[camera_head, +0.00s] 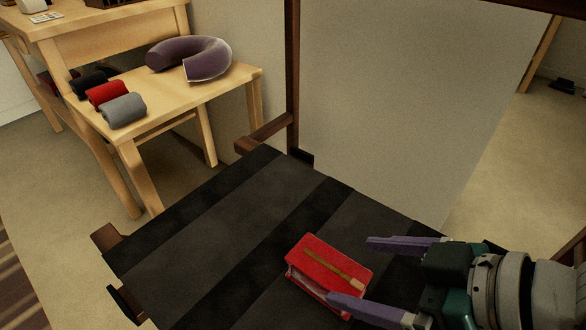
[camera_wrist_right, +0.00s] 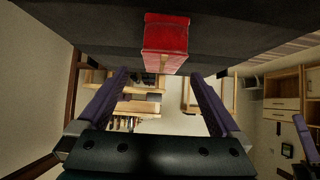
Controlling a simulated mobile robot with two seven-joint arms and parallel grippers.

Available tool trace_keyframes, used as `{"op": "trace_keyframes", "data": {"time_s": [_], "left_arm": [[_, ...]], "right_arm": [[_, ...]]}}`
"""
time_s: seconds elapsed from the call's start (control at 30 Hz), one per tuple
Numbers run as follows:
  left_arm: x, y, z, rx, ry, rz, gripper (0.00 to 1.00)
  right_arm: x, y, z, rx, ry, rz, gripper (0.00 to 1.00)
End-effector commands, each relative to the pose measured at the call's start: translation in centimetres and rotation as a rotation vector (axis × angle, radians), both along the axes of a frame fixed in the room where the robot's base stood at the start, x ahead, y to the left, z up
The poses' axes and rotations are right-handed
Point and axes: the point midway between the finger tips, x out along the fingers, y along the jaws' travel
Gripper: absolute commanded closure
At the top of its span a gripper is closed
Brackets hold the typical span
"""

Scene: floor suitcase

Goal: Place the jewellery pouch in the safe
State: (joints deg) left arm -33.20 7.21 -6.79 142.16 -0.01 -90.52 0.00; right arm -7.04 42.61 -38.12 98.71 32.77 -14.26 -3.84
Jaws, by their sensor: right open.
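A flat red box-like item (camera_head: 312,256) with a tan strip on top and a pale side lies on the dark strapped rack (camera_head: 215,235). I cannot tell for sure that it is the jewellery pouch. My right gripper (camera_head: 350,271) is open, with one purple finger beyond the red item and one at its near side. In the right wrist view the red item (camera_wrist_right: 166,38) shows ahead of the open fingers, centred between them. A purple finger, seemingly of my left gripper (camera_wrist_right: 306,138), shows at the right edge there; its jaw state is unclear. I see no safe.
A wooden bench (camera_head: 160,115) at the upper left holds a purple neck pillow (camera_head: 207,58) and rolled red (camera_head: 107,95), grey (camera_head: 124,110) and black cloths. The rack has a dark wooden post (camera_head: 292,75) at the back. Its left part is bare.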

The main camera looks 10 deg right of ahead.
Motion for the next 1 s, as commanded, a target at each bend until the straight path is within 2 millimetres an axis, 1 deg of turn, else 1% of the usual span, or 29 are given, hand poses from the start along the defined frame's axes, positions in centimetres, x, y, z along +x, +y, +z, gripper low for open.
{"op": "trace_keyframes", "data": {"time_s": [0.03, 0.1, 0.2, 0.37, 0.6, 0.73, 0.97, 1.0], "left_arm": [[0.0, 0.0, -0.8, 0.000, 0.000, -0.001, 1.00], [0.0, 0.0, -1.6, 0.000, 0.001, -0.001, 1.00], [0.0, -0.1, -2.4, -0.001, 0.001, -0.002, 1.00], [-0.1, -0.1, -3.1, -0.002, 0.002, -0.001, 1.00], [0.0, -0.3, -5.7, -0.009, 0.002, 0.003, 1.00], [0.0, -0.3, -6.1, -0.012, 0.003, 0.006, 1.00], [0.0, -0.3, -5.9, -0.011, 0.003, 0.006, 1.00], [0.0, -0.3, -5.9, -0.011, 0.003, 0.006, 1.00]], "right_arm": [[0.6, 0.4, -0.8, 0.004, -0.005, -0.001, 0.00], [1.3, 1.0, -1.6, 0.006, -0.005, -0.001, 0.00], [2.2, 1.7, -2.4, 0.006, -0.004, -0.002, 0.00], [3.0, 2.5, -3.1, 0.005, -0.003, 0.000, 0.00], [5.1, 4.6, -5.4, 0.006, -0.005, -0.001, 0.00], [5.8, 5.1, -5.7, 0.004, -0.003, 0.000, 0.00], [5.8, 5.1, -5.6, 0.004, -0.002, 0.000, 0.00], [5.8, 5.1, -5.6, 0.004, -0.002, 0.000, 0.05]]}}
